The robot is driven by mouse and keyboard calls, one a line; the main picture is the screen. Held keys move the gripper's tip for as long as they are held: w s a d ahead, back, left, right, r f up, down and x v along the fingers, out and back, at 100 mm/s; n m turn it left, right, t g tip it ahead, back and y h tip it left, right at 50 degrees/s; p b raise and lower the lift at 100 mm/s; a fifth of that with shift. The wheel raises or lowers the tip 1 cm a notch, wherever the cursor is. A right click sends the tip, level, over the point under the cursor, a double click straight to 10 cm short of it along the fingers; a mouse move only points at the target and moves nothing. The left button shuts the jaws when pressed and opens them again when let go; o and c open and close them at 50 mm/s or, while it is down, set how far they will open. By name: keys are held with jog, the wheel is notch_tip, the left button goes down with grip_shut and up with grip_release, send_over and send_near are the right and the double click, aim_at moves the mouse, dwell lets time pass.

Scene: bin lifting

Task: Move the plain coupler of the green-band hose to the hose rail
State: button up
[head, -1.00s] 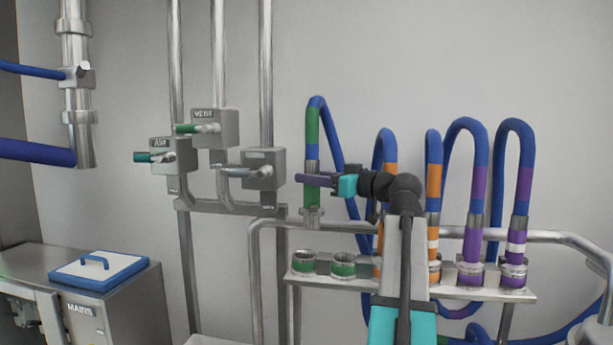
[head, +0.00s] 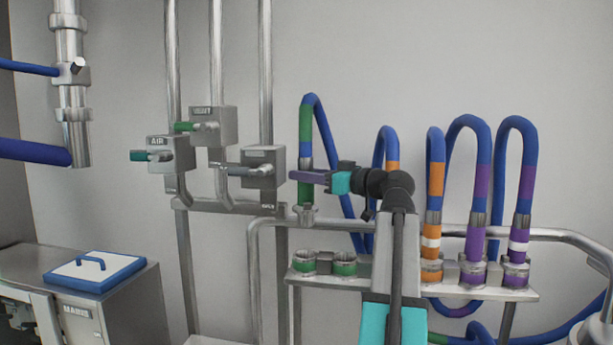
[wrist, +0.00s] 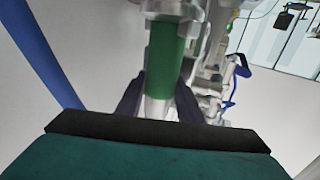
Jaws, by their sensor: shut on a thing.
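The green-band hose is a blue hose with a green band (head: 305,122), arching up and over at the centre of the head view. Its plain metal coupler (head: 305,214) hangs with its end above the hose rail (head: 390,289). In the wrist view the pale metal coupler (wrist: 158,100) sits between my two dark fingers, with the green band (wrist: 166,50) beyond. The rail carries two empty-looking cups with green rings, the left cup (head: 304,262) roughly below the coupler and the right cup (head: 345,264) beside it.
An orange-band hose (head: 436,180) and two purple-band hoses (head: 482,185) stand in cups to the right. My arm hides part of the rail and another orange-band hose (head: 391,155). Valve boxes (head: 263,167) are close on the left, above a bent pipe (head: 255,240).

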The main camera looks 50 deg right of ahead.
aim_at(313, 205)
jog(key=shift+f, duration=2.65)
jog(key=shift+r+b, duration=0.3)
jog(key=shift+b, duration=0.3)
jog(key=shift+f+b, duration=0.3)
jog(key=shift+b, duration=0.05)
jog(key=shift+f+b, duration=0.35)
jog(key=shift+b, duration=0.05)
jog(key=shift+f+b, duration=0.35)
jog(key=shift+b, duration=0.05)
jog(key=shift+f+b, duration=0.35)
jog(key=shift+b, duration=0.05)
jog(key=shift+f+b, duration=0.35)
jog(key=shift+b, duration=0.05)
